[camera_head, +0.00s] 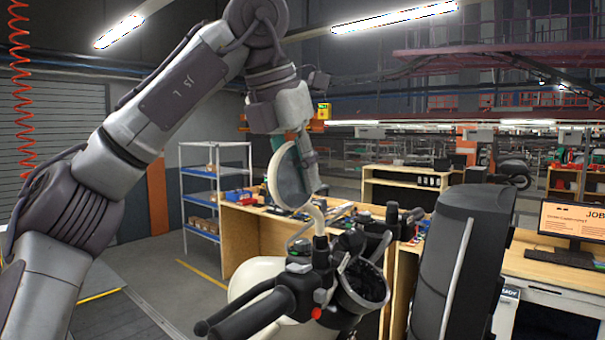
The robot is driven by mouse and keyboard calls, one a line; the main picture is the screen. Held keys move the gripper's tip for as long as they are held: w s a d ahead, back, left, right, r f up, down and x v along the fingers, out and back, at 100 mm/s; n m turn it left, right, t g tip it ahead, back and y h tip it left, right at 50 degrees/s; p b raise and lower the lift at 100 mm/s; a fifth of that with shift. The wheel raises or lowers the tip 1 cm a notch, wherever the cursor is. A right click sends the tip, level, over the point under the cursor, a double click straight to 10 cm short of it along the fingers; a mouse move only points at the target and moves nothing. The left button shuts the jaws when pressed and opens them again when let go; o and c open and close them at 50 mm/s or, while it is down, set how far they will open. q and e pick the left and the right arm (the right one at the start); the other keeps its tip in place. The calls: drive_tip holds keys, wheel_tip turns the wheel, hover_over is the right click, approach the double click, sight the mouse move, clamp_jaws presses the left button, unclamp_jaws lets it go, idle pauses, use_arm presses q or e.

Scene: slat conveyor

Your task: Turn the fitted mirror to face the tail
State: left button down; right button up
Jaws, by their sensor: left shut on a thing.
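The fitted mirror (286,177) is round, with a cream rim and a greenish-grey face. The fingertips are small and partly hidden, so the exact contact is hard to see. My right gripper is not in view.
A tall dark upright part (449,265) stands close on the right. Wooden workbenches with tools (256,240) lie behind the scooter. A blue-shelved rack (185,195) stands at the back left. A monitor (573,222) is on the right bench. Open floor shows left of the scooter.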

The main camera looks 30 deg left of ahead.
use_arm(q)
drive_tip(key=c, duration=0.9)
unclamp_jaws()
drive_tip(key=shift+a, duration=0.1)
drive_tip(key=v, duration=1)
drive_tip(key=shift+s+r, duration=0.1)
drive_tip(key=shift+r, duration=0.15)
drive_tip(key=shift+s+r, duration=0.15)
drive_tip(key=shift+r, duration=0.5)
drive_tip(key=shift+s+a, duration=0.1)
